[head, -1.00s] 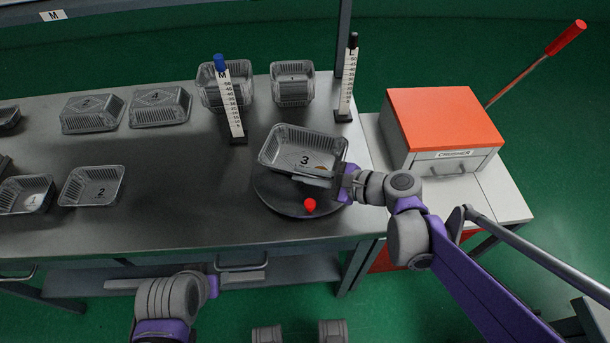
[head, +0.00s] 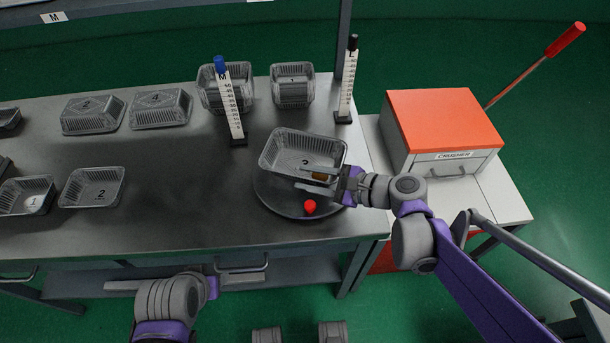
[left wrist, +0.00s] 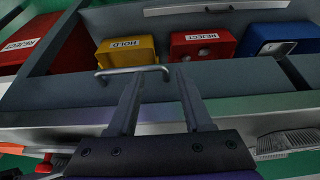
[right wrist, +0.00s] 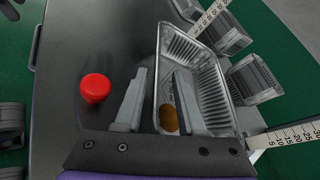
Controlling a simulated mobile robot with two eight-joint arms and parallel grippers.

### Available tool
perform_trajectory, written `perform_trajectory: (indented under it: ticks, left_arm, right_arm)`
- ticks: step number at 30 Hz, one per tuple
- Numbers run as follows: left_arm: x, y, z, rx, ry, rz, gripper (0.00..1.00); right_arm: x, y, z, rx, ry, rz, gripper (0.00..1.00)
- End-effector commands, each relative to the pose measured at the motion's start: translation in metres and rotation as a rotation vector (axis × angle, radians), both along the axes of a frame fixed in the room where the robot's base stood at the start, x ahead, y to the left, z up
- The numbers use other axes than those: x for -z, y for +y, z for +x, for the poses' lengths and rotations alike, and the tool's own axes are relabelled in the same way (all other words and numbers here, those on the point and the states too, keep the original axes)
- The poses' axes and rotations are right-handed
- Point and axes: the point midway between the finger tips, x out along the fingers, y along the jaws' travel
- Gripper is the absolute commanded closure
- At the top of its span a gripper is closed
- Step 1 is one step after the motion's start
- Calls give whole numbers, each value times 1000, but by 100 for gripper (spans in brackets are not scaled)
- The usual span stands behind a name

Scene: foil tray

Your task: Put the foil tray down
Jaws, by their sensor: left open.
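The foil tray marked 3 (head: 290,150) sits upright on a dark round plate (head: 272,200) at the bench's right end. A brown patch (right wrist: 169,118) shows on its floor in the right wrist view. My right gripper (head: 310,179) is at the tray's near right side. Its fingers (right wrist: 160,72) are spread, one inside the tray and one outside, with the wall between them. In the head view the fingers partly cover the number. My left gripper (left wrist: 157,75) is open and empty in front of the bench, facing a drawer handle.
A red knob (head: 310,207) stands at the plate's near edge. Two upright scales, M (head: 234,110) and L (head: 346,90), stand behind the tray. Stacked trays (head: 292,88) are farther back. An orange-topped crusher (head: 445,120) is right. The bench middle is clear.

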Motion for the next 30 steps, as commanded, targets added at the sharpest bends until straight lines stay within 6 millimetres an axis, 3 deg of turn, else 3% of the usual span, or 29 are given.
perform_trajectory:
  ticks: [9,15,30]
  left_arm:
    - [-12,0,0,0,-4,0,50]
    - [-16,0,0,0,-5,0,50]
    - [-17,0,1,0,-5,0,50]
  right_arm:
    - [-25,-56,-35,8,0,-2,61]
    - [-35,-79,-51,5,0,-1,61]
    - [-38,-86,-56,1,0,1,61]
